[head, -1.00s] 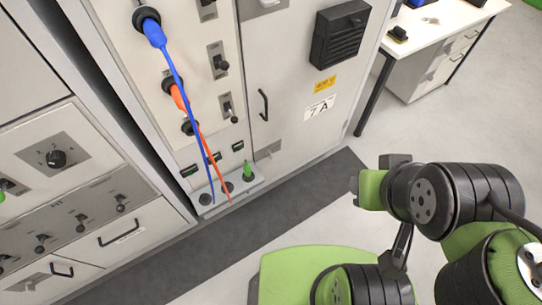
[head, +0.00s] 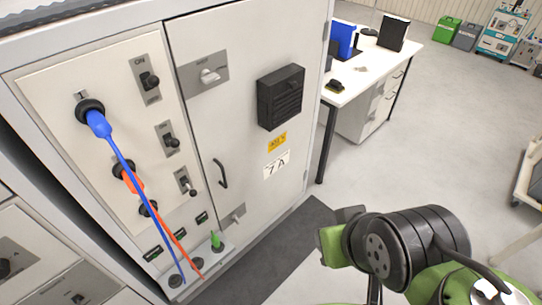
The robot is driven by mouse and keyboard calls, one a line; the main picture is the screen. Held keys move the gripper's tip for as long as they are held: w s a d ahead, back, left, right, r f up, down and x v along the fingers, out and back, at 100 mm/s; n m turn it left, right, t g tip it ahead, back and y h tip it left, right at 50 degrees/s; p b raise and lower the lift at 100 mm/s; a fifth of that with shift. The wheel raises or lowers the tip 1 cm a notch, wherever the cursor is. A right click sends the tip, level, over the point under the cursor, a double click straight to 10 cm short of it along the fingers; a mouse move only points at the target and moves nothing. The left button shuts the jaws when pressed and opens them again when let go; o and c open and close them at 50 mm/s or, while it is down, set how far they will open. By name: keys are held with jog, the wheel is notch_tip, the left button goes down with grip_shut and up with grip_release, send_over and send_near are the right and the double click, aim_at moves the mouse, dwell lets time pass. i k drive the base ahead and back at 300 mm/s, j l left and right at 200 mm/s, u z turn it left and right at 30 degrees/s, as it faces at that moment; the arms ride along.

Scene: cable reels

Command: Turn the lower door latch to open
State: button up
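The lower door latch (head: 234,216) is a small grey plate with a little lever, low on the cabinet door (head: 235,130), near its left edge and below the handle. It is too small to tell which way its lever points. The upper latch (head: 208,76) is a pale knob on a grey plate near the door's top left. The black door handle (head: 221,173) stands upright between the two latches. The door is shut. My arm shows at the lower right, apart from the door, but I cannot make out gripper fingers in this view.
A blue cable (head: 124,165) and an orange cable (head: 165,224) hang in front of the switch panel, left of the door. A green plug (head: 216,241) stands on a low ledge below. A white desk (head: 372,65) is behind at the right.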

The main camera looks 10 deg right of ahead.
aim_at(235, 218)
jog(key=i+j+u, duration=0.5)
jog(key=u, duration=0.2)
jog(key=i+j+u, duration=0.2)
jog(key=u, duration=0.2)
jog(key=i, duration=0.05)
